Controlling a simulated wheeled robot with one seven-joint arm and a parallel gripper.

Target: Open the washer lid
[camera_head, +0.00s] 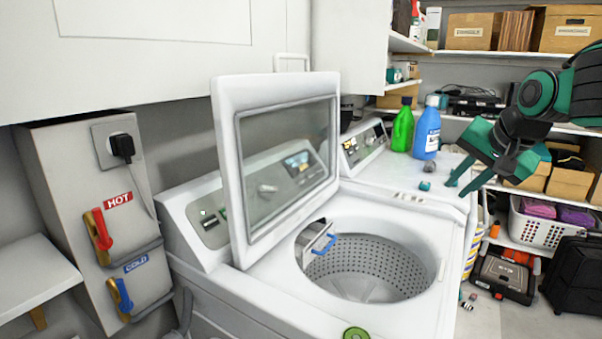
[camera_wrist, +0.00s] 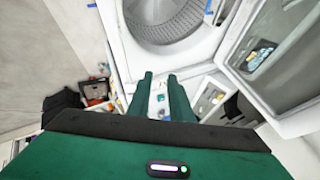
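The white washer (camera_head: 420,322) stands in the middle of the head view. Its framed glass lid (camera_head: 222,150) stands raised, close to upright and leaning back, and the round metal drum (camera_head: 375,265) shows beneath it. In the wrist view the drum (camera_wrist: 165,22) is at the top and the raised lid (camera_wrist: 295,115) is at the right. My gripper (camera_head: 456,189) is to the right of the washer opening, above the neighbouring machine's front edge, apart from the lid. Its two green fingers (camera_wrist: 160,78) are apart with nothing between them.
A second white machine (camera_head: 385,182) adjoins the washer, with a green bottle (camera_head: 403,128) and a blue bottle (camera_head: 426,135) on top. Wall cabinets (camera_head: 150,60) hang above and behind. Shelves with boxes (camera_head: 472,31) and a white basket (camera_head: 535,235) stand at the right.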

